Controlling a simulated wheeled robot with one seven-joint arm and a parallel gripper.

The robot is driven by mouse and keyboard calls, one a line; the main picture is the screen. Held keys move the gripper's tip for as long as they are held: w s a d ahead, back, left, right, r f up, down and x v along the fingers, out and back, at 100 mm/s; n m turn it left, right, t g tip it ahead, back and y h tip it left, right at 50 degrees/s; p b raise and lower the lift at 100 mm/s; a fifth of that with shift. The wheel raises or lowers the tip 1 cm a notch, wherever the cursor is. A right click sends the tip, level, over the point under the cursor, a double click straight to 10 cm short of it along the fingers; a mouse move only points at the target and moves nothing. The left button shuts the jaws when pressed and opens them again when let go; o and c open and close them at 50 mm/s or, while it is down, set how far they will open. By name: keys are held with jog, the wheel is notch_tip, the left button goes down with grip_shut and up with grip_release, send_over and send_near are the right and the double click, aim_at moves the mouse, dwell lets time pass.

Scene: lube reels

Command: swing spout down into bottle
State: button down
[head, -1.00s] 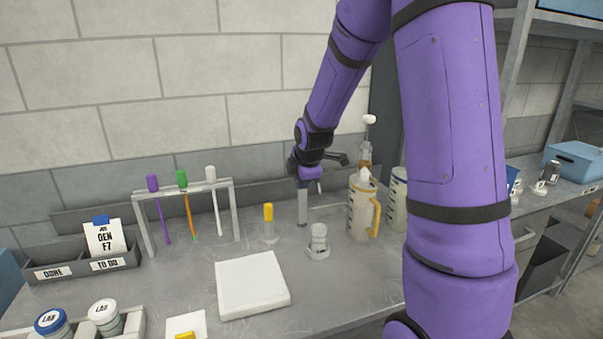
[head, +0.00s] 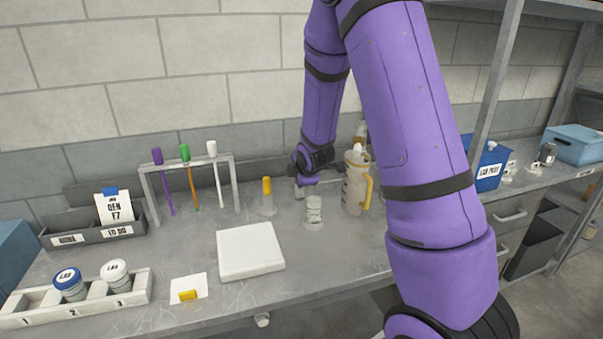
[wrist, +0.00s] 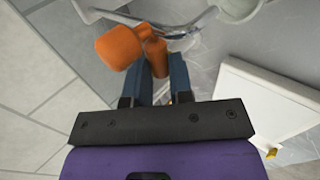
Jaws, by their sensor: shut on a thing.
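A small clear bottle (head: 314,211) with pale bands stands upright on the bench, right of the white pad. My gripper (wrist: 160,66) is shut on an orange handle (wrist: 155,48) in the wrist view; a second orange knob (wrist: 117,47) sits beside it. A thin grey tube (wrist: 185,30), which looks like the spout, runs just past the fingertips. In the head view my gripper (head: 303,184) is just behind the bottle, and my wrist hides most of the spout. Whether the spout's tip is over or in the bottle cannot be told.
A jug with a yellow handle (head: 356,185) stands close to the right of the bottle. A yellow-capped vial (head: 267,195) stands to its left. The white pad (head: 250,252) lies in front. A rack (head: 188,163) with hanging coloured tools stands by the wall.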

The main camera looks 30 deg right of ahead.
jog(key=shift+s+a+f, duration=0.1)
jog(key=shift+s+f, duration=0.2)
jog(key=shift+f, duration=0.6)
jog(key=c, duration=1)
grip_release()
jog(key=shift+w, duration=0.1)
jog(key=shift+w+r, duration=0.1)
jog(key=shift+r, duration=0.1)
jog(key=shift+v, duration=5.35)
jog(key=shift+r, duration=0.1)
